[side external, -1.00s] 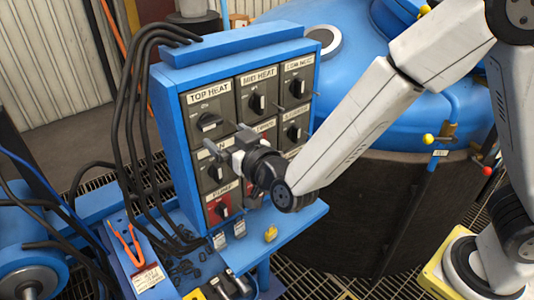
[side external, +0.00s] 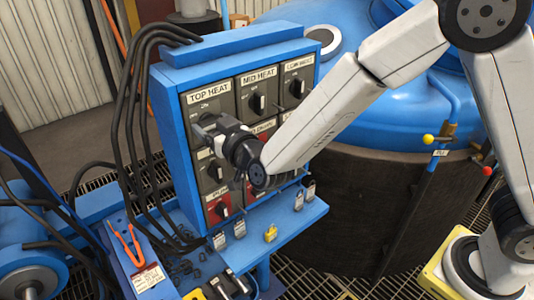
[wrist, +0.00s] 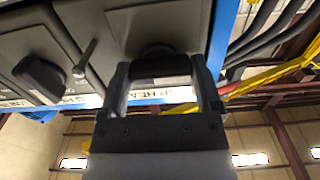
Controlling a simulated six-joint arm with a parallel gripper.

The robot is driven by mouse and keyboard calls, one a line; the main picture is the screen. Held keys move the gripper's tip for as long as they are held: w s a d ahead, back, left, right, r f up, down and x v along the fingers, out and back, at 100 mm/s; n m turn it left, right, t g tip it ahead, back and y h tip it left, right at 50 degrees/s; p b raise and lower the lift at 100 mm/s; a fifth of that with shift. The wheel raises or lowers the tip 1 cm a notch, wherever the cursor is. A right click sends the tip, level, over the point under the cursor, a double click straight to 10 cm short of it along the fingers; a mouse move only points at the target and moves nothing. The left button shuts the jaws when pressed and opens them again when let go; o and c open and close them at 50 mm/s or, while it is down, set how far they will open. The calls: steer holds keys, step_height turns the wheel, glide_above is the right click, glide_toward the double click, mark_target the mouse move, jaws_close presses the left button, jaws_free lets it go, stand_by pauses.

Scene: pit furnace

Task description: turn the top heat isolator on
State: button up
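The top heat isolator (side external: 193,105) is the upper-left grey unit on the blue-framed panel, under a TOP HEAT label (side external: 208,92). My gripper (side external: 207,128) is at its front and hides most of its knob in the side view. In the wrist view, the black top heat knob (wrist: 160,66) lies between the two spread fingers of my gripper (wrist: 162,88), one on each side. I cannot tell whether the fingers touch it. The knob's exact angle is hard to read.
The mid heat isolator (side external: 257,103) is just to the right; a neighbouring knob (wrist: 40,77) and a small metal lever (wrist: 85,58) show beside my gripper in the wrist view. Black cables (side external: 128,110) hang along the panel's left. A blue shelf (side external: 285,235) with padlocks juts out below.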

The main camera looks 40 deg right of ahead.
steer(key=c, duration=0.6)
steer(key=shift+c, duration=0.2)
steer(key=shift+m, duration=0.3)
steer(key=m, duration=0.8)
steer(key=shift+m, duration=0.4)
steer(key=m, duration=0.8)
steer(key=shift+m, duration=0.3)
steer(key=o, duration=1)
